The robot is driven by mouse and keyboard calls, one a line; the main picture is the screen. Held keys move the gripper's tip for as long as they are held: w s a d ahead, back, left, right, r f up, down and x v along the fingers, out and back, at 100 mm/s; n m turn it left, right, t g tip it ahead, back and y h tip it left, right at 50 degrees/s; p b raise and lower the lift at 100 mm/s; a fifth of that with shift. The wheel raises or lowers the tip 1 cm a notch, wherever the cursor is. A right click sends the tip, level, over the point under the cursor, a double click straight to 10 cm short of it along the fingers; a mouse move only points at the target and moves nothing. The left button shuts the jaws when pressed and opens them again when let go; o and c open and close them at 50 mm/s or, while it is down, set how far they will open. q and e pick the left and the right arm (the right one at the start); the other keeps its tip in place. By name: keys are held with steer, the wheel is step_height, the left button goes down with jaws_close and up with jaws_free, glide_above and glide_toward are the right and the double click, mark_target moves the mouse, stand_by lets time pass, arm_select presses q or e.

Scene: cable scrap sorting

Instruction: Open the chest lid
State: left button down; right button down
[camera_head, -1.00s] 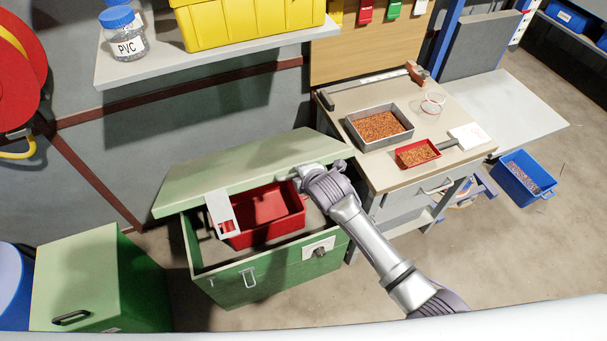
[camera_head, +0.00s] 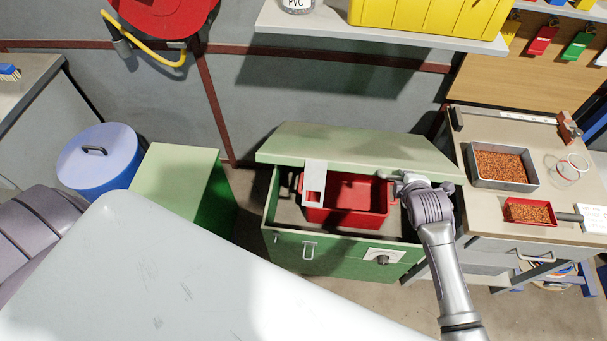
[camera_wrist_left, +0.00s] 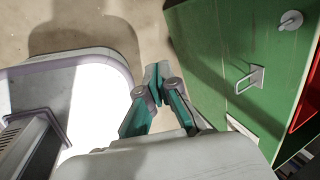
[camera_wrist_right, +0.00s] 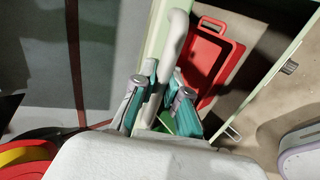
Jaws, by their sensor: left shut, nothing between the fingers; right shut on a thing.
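The green chest (camera_head: 335,262) stands in the middle of the head view, and its pale green lid (camera_head: 340,148) is tilted up, leaving the inside visible. A red bin (camera_head: 347,217) sits inside. My right gripper (camera_head: 405,182) is at the right part of the lid's front edge. In the right wrist view its fingers (camera_wrist_right: 158,95) are shut around a pale bar-like handle (camera_wrist_right: 175,45) at the lid's edge. My left gripper (camera_wrist_left: 157,85) is shut and empty, low in front of the chest's green front (camera_wrist_left: 225,60); it is out of the head view.
A workbench (camera_head: 490,215) with trays of copper-coloured granules stands right of the chest. A green box (camera_head: 175,170) and a blue drum (camera_head: 100,160) stand to its left. A shelf (camera_head: 380,32) with a yellow bin (camera_head: 430,20) hangs above.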

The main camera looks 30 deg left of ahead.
arm_select(q)
steer(key=w+d+r+m+t+y, duration=0.1)
steer(key=w+r+m+t, duration=0.2)
steer(key=w+r+m, duration=0.45)
steer(key=w+d+r+m+t+y, duration=0.1)
steer(key=w+r+m+t, duration=0.3)
steer(key=r, duration=0.7)
steer(key=w+d+r+m+t+y, duration=0.1)
steer(key=w+d+r+m+t, duration=0.1)
steer(key=w+r+m, duration=0.6)
steer(key=w+a+n, duration=0.2)
steer(key=w+a, duration=0.1)
steer(key=w, duration=0.6)
steer(key=shift+w+a+r, duration=0.15)
steer(key=shift+a+r, duration=0.25)
steer(key=shift+r, duration=0.05)
